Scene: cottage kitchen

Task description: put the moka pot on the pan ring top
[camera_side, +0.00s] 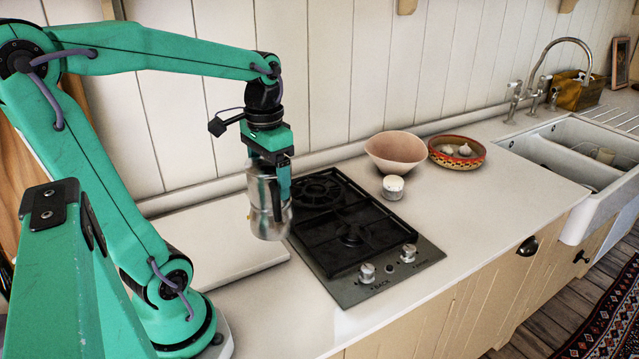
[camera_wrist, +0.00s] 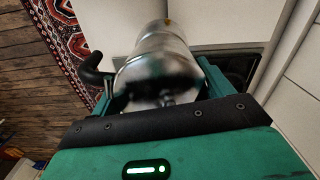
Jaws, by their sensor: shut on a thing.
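The silver moka pot (camera_side: 266,207) hangs roughly upright in my gripper (camera_side: 274,168), clear of the counter by its look and left of the hob. In the wrist view the pot (camera_wrist: 160,62) lies between the two fingers of my gripper (camera_wrist: 160,92), with its black handle (camera_wrist: 92,74) out to the left. My gripper is shut on it. The black two-ring hob (camera_side: 383,280) is set in the counter; its back ring (camera_side: 317,190) and front ring (camera_side: 350,236) both look bare. Part of the hob's left edge is close behind the pot.
A pale pink bowl (camera_side: 394,150), a patterned dish (camera_side: 457,151) and a small white-topped jar (camera_side: 392,188) stand right of the hob. Two knobs (camera_side: 367,272) rise at its front. A white slab (camera_side: 215,242) lies to the left. The front right counter (camera_side: 480,215) is clear.

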